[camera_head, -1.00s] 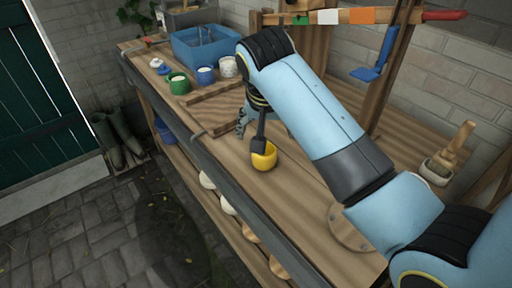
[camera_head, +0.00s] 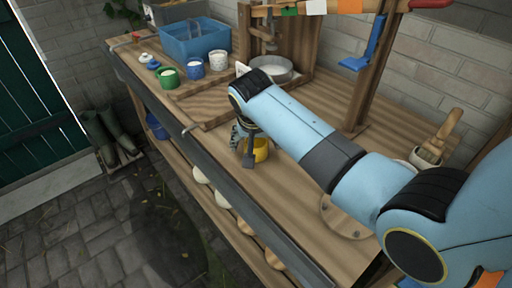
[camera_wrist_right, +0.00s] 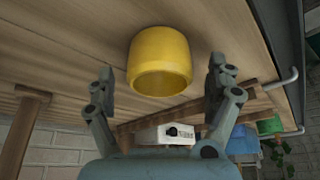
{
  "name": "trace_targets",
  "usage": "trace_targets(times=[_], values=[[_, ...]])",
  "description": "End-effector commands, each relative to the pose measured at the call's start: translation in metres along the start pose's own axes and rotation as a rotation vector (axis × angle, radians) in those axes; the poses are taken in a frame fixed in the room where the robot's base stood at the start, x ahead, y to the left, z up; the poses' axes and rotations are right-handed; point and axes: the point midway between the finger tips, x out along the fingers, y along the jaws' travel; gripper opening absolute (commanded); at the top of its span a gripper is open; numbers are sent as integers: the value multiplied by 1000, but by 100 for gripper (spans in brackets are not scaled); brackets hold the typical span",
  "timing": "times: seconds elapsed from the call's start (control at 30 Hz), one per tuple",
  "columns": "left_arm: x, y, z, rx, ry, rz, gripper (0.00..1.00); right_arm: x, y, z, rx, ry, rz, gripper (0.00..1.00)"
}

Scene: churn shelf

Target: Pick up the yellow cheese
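The yellow cheese (camera_head: 262,150) stands on the wooden worktop near its front edge, partly hidden behind my right gripper (camera_head: 242,151). In the right wrist view the yellow cheese (camera_wrist_right: 160,55) is a short round yellow piece with a hollow-looking end. It lies ahead of and between the spread fingers of my right gripper (camera_wrist_right: 161,82), with a gap on each side. The right gripper is open and holds nothing. My left gripper is not in view.
A shallow wooden tray (camera_head: 205,97) lies left of the cheese. Green (camera_head: 168,78), blue (camera_head: 195,69) and white (camera_head: 218,60) cups stand behind it, near a blue basin (camera_head: 188,42). A wooden post (camera_head: 366,80) stands at the back right.

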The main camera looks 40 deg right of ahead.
Motion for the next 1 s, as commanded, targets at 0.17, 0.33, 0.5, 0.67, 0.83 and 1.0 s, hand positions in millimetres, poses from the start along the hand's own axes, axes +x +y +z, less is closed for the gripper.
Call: trace_targets(times=[0.17,0.33,0.5,0.67,0.83,1.0], values=[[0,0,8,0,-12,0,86,0,0,0,0,-1,0,65],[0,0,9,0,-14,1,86,0,0,0,0,-1,0,43],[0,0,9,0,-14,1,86,0,0,0,-1,-1,0,22],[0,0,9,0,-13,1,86,-1,0,0,0,0,0,16],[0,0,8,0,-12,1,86,-4,0,-2,0,1,-1,15],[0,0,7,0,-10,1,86,-21,0,-9,0,3,-2,15]])
